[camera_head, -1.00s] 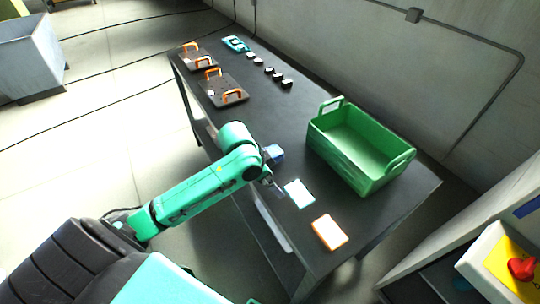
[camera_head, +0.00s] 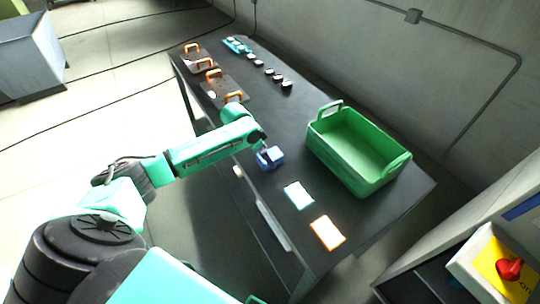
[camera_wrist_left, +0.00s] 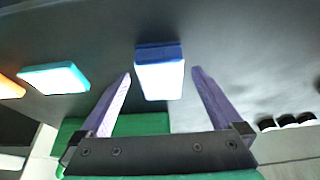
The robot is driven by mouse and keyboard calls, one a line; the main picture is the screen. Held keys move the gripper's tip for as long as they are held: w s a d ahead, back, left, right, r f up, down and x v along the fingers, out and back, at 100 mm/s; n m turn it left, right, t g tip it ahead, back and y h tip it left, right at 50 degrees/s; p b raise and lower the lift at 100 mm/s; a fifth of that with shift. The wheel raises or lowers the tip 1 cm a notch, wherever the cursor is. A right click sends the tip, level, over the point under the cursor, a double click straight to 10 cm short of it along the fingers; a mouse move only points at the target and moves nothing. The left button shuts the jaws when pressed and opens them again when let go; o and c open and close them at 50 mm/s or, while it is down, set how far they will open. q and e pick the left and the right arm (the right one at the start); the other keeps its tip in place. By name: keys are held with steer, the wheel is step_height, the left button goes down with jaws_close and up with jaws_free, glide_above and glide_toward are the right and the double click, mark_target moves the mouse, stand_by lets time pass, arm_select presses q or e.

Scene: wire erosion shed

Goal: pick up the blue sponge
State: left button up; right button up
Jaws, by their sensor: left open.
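The blue sponge (camera_head: 272,157) lies on the black table near its left long edge. In the left wrist view the sponge (camera_wrist_left: 160,72) is a small block, dark blue on one side and pale, brightly lit on the other. My left gripper (camera_wrist_left: 162,76) is open and empty, with one finger on each side of the sponge in that view and gaps to both sides. In the head view my left gripper (camera_head: 263,147) is just above or at the sponge, and its fingers are partly hidden. How far it is above the sponge I cannot tell. My right gripper is not in view.
A green bin (camera_head: 325,149) stands right of the sponge. A cyan-edged pad (camera_head: 299,195) and an orange-edged pad (camera_head: 327,233) lie nearer me. Plates with orange handles (camera_head: 234,97) and several small black parts (camera_head: 277,77) lie farther along the table.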

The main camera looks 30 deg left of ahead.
arm_select(q)
steer(key=shift+x, duration=1.1)
steer(key=shift+r, duration=0.1)
steer(key=c, duration=1.3)
steer(key=shift+r, duration=0.1)
